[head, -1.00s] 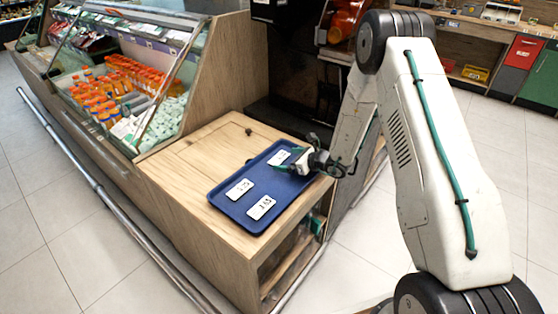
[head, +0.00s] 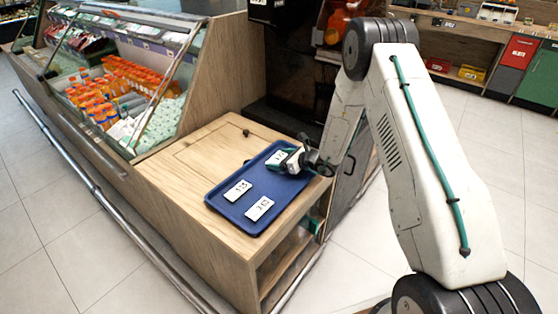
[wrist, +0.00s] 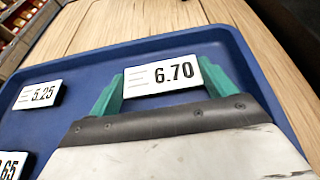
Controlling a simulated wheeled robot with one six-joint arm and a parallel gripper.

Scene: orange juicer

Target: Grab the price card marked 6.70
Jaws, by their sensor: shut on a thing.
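The white price card marked 6.70 (wrist: 162,78) is between the two teal fingers of my gripper (wrist: 163,84) in the wrist view. The fingers are shut on its left and right ends, and its number faces up and is readable. In the head view my gripper (head: 287,159) is over the far end of the blue tray (head: 281,190), with part of the card (head: 279,157) showing beside it. I cannot tell whether the card is clear of the tray. The card marked 5.25 (wrist: 39,95) lies to the left, and another card (wrist: 11,165), partly cut off, ends in 65.
The tray sits on a wooden counter (head: 190,165). The other two cards lie on the tray's near half (head: 238,191) and (head: 260,208). A glass display case with orange bottles (head: 135,75) stands to the left. A dark machine is behind the tray.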

